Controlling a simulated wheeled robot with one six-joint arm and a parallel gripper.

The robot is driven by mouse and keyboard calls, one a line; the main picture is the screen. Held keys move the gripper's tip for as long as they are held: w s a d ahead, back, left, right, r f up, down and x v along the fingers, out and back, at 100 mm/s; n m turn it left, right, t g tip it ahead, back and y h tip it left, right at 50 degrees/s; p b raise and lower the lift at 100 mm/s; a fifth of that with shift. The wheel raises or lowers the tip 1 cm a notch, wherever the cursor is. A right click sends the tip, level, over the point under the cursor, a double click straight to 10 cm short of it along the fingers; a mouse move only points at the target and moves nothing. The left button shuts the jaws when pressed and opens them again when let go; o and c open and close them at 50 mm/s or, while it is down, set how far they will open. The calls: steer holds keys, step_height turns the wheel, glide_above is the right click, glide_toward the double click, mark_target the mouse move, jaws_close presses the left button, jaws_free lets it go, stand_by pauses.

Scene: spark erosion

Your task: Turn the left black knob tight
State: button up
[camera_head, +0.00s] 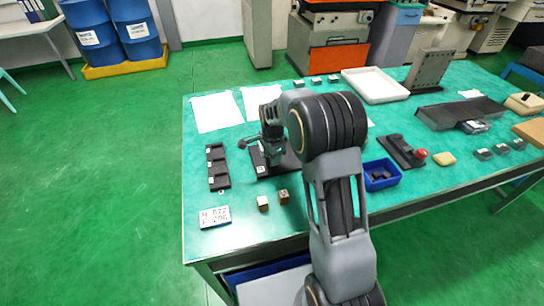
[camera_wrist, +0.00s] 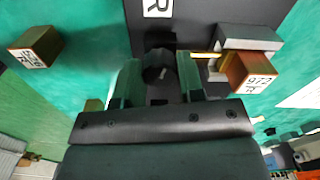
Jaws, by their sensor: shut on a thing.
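A black fixture (camera_head: 287,163) stands on the green table, its dark plate marked with a white label that reads R in the wrist view (camera_wrist: 158,8). My gripper (camera_head: 273,155) reaches down at this fixture. In the wrist view my gripper (camera_wrist: 159,84) has its two fingers on either side of a round black knob (camera_wrist: 158,66) and is shut on it. The fingers and dark palm hide the knob's lower part. A dark round knob-like end (camera_head: 243,144) sticks out to the left of the fixture in the head view. I cannot tell which side the held knob belongs to.
A black rack (camera_head: 217,167) stands left, a number plate (camera_head: 215,217) in front, a blue bin (camera_head: 381,174) right. White sheets (camera_head: 217,112) lie behind.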

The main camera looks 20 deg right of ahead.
steer(key=shift+m, duration=0.5)
steer(key=o, duration=0.9)
steer(key=shift+r, duration=0.1)
step_height(320, 180, up, 14)
steer(key=shift+f, duration=0.15)
stand_by(0.6)
